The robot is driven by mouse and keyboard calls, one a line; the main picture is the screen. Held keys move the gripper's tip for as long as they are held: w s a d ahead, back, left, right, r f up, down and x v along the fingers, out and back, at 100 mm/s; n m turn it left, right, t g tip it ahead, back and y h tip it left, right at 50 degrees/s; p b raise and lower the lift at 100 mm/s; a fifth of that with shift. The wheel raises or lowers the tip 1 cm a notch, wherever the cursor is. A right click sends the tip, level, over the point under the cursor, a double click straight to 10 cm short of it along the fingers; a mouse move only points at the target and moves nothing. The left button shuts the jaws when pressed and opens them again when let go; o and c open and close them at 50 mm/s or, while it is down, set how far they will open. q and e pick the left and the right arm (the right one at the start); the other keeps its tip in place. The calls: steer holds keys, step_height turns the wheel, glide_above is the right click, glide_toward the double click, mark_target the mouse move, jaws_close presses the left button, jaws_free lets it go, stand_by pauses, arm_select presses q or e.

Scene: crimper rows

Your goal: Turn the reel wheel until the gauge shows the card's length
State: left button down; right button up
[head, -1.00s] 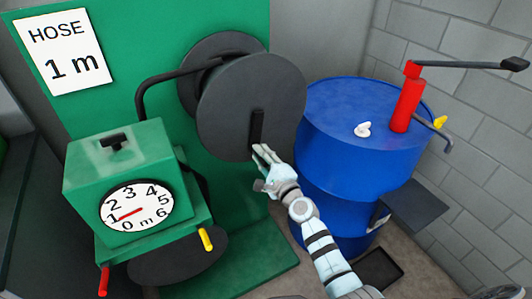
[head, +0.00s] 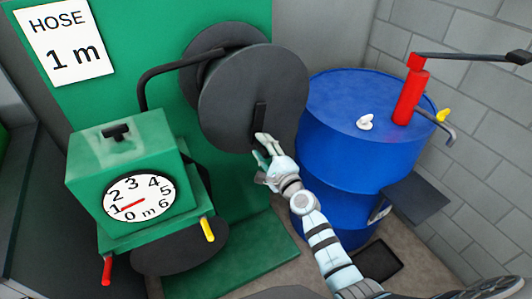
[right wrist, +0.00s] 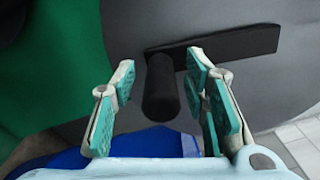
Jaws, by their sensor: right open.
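The reel wheel (head: 230,100) is a dark grey disc on the green panel, with a black crank arm (head: 260,118) near its lower edge. The black handle (right wrist: 161,88) on that arm shows in the right wrist view. My right gripper (head: 264,147) is at the handle. In the right wrist view its fingers (right wrist: 160,95) are open, one on each side of the handle, with gaps visible. The gauge (head: 139,197) is a white dial on a green box; its red needle points at about 1. The card (head: 65,45) reads "HOSE 1 m". My left gripper is out of view.
A blue drum (head: 355,140) with a red pump (head: 409,92) stands right of the wheel, close to my right arm. A black pipe (head: 165,75) arches from the reel toward the green box (head: 125,150). A grey block wall closes the right side.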

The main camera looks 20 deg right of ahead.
steer(key=s+d, duration=0.1)
steer(key=s, duration=1)
steer(key=shift+s+d, duration=0.3)
stand_by(0.8)
